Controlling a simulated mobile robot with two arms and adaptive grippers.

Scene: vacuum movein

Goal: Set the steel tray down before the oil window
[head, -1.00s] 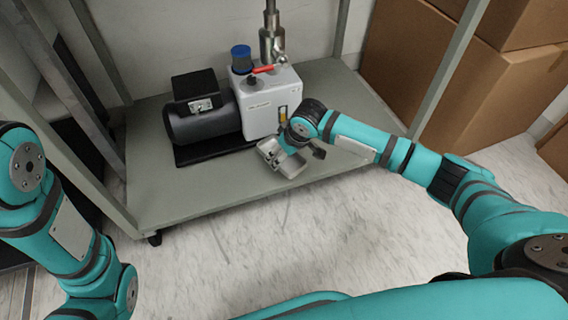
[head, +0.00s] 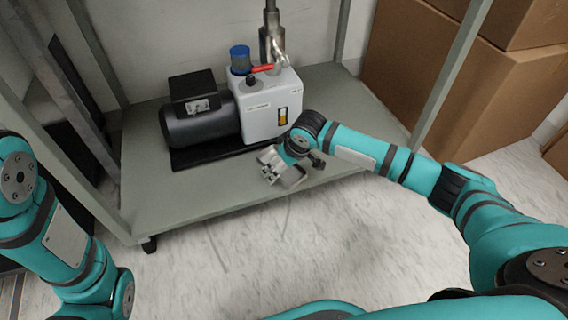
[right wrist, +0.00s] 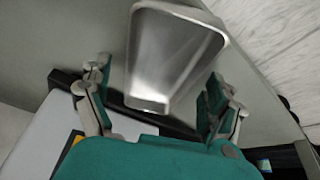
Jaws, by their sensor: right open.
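The steel tray (right wrist: 178,55) is a shiny, open rectangular pan. In the right wrist view it lies between the spread fingers of my right gripper (right wrist: 160,88), with gaps on both sides. In the head view this gripper (head: 281,168) is low over the shelf's front part, before the white pump (head: 266,108); tray and grey fingers blend there. The oil window (head: 283,115) is a small yellow pane on the pump's front right. My right gripper is open. My left arm shows at the left edge, but its gripper is out of view.
The pump with its black motor (head: 200,122) stands on a grey shelf (head: 190,190) of a metal-post rack. A red-handled valve (head: 262,69) sits on top. Cardboard boxes (head: 450,80) stand at the right. The shelf's left front is clear.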

